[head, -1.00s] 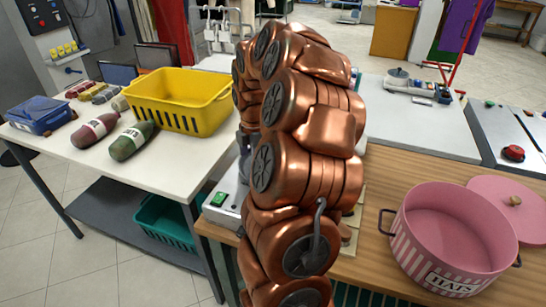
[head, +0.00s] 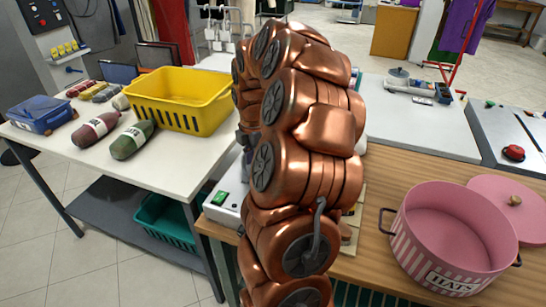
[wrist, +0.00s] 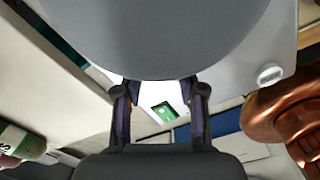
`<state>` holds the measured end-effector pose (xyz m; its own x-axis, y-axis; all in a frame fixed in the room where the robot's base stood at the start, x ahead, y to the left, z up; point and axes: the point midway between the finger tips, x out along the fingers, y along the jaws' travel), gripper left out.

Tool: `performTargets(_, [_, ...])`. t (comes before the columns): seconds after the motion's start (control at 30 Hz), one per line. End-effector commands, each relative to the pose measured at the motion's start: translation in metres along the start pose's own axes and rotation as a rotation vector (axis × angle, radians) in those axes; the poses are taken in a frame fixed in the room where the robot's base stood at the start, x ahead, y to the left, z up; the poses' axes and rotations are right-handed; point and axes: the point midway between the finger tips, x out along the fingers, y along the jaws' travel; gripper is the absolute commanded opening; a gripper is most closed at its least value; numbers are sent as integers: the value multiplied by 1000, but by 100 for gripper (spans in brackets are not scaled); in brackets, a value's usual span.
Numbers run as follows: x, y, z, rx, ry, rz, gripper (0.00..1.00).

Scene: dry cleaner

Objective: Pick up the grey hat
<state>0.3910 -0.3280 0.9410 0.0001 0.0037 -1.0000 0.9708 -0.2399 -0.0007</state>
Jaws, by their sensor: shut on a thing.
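The grey hat (wrist: 158,35) fills the top middle of the wrist view as a large smooth grey round shape, close to the camera. My gripper (wrist: 160,88) has its two dark fingers reaching up to the hat's lower edge and is shut on it. The fingertips are partly hidden by the hat. In the head view my copper-coloured arm stands in the middle and hides the hat and most of the gripper.
A white device with a green switch (head: 219,198) stands behind my arm. A yellow basket (head: 178,103), two bottles and a blue box (head: 42,115) are on the left table. An open pink hat box (head: 455,235) is on the wooden counter at right, its lid beside it.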

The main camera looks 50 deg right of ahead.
Motion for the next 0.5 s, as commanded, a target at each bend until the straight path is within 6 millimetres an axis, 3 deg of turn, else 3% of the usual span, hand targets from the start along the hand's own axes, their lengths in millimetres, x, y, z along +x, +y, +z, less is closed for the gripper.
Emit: performTargets(0.5, [-9,0,6,3,-15,4,0])
